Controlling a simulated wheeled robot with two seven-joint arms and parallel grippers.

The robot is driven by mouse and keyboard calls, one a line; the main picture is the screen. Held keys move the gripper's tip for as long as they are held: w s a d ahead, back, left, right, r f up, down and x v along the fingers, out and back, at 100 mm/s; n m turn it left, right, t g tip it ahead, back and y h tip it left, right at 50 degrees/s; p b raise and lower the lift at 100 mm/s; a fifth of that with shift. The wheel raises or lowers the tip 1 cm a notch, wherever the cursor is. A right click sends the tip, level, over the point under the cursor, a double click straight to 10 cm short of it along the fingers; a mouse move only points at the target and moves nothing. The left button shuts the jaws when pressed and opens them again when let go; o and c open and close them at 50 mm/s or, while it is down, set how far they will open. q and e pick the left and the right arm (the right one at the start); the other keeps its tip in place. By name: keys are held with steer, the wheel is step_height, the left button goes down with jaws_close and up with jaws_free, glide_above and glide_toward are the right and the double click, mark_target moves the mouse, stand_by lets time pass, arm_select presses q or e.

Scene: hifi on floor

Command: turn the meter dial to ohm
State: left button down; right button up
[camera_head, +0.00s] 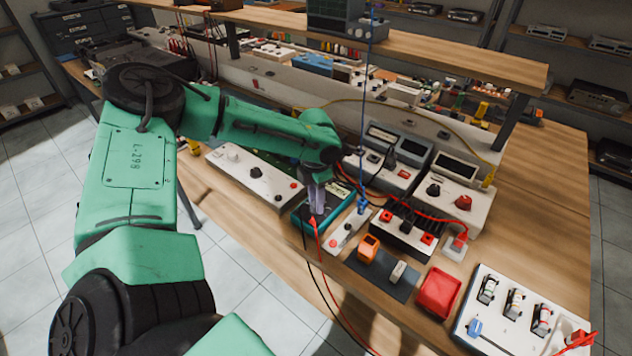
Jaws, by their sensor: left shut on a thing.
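The meter (341,207) is a teal-edged box lying on the wooden bench near its front edge, with a red lead and a black lead at its near end. My left arm reaches in from the left, and my left gripper (317,203) points down over the meter's face. Its fingers are shut on the meter's dial, which they hide. The dial's pointer and markings cannot be read from here. My right gripper is not in view.
A white box with knobs (254,172) stands left of the meter. A white strip (348,230) and a black-finned unit (404,229) stand close on its right. A blue cable (364,110) hangs down behind it.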

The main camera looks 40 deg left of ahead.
arm_select(q)
steer(key=shift+m, duration=0.5)
steer(key=c, duration=0.6)
jaws_free()
step_height(320, 180, up, 15)
steer(key=p, duration=0.3)
steer(key=shift+f, duration=0.2)
